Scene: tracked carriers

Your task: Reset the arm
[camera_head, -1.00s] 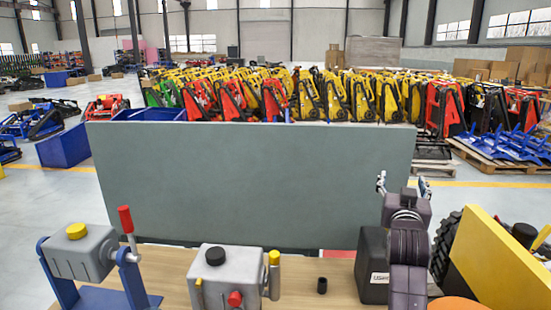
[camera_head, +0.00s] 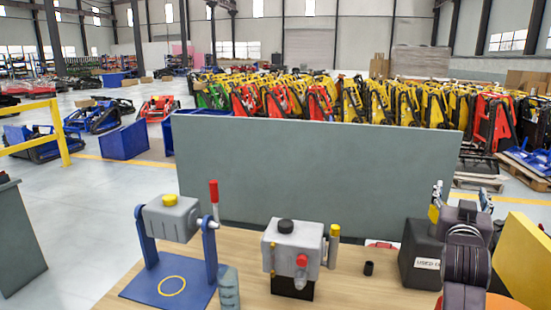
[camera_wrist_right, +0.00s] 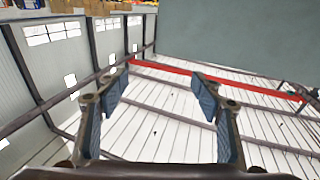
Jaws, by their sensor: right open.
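My right gripper (camera_head: 461,200) is raised at the right of the head view, above the wooden workbench, with its fingers pointing up. It is open and empty. In the right wrist view its two fingers (camera_wrist_right: 160,92) stand wide apart with nothing between them. That view looks toward the hall's roof and wall. My right arm comes up from the bottom right of the head view and hides part of a black box (camera_head: 418,250) with a white label. My left gripper is not in view.
A wooden bench (camera_head: 235,265) carries a grey machine on a blue stand (camera_head: 147,245), a second grey machine (camera_head: 298,248), and a small black cup (camera_head: 368,268). A grey-green panel (camera_head: 310,180) stands behind. A yellow plate (camera_head: 522,258) is at the right, close to my arm.

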